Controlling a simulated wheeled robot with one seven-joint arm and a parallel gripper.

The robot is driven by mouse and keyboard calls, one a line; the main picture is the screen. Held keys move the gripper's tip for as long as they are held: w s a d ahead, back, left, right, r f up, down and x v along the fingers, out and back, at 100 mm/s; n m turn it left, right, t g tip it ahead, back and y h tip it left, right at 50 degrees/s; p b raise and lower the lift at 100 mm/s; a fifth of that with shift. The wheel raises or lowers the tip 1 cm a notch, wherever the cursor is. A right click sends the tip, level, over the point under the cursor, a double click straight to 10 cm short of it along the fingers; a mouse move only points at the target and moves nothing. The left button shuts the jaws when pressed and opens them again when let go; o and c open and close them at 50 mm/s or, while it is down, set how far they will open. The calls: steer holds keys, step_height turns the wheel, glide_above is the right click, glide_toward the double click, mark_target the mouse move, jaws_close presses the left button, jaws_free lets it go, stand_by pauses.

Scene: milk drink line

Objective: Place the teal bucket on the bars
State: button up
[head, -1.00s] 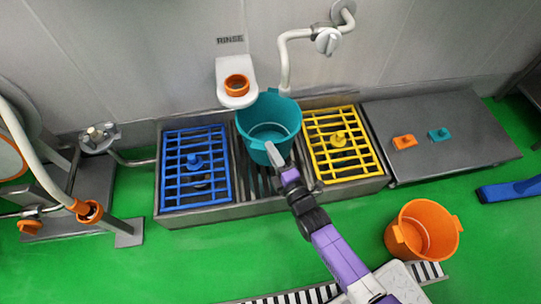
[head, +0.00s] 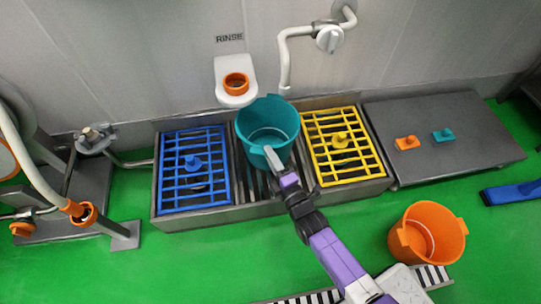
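The teal bucket (head: 268,116) is upright and looks empty, over the middle of the grey trough, between the blue grid (head: 193,182) and the yellow grid (head: 343,160). The dark bars (head: 247,185) show below and beside it. I cannot tell whether its base touches them, as its lower part hides the contact. My gripper (head: 271,157) is at the bucket's near side and appears shut on its near rim or lug; the fingertips are partly hidden against it.
A white wall holder with an orange ring (head: 236,84) is behind the bucket, with a pale pipe (head: 284,62) to its right. An orange bucket (head: 428,235) stands on the green floor. A grey bench (head: 465,150) with small orange and teal pieces is at right.

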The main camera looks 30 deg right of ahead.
steer(key=shift+o, duration=0.6)
steer(key=s+p, duration=0.3)
steer(key=s, duration=0.9)
steer(key=shift+a, duration=0.15)
steer(key=shift+s+r, duration=0.1)
steer(key=shift+r, duration=0.05)
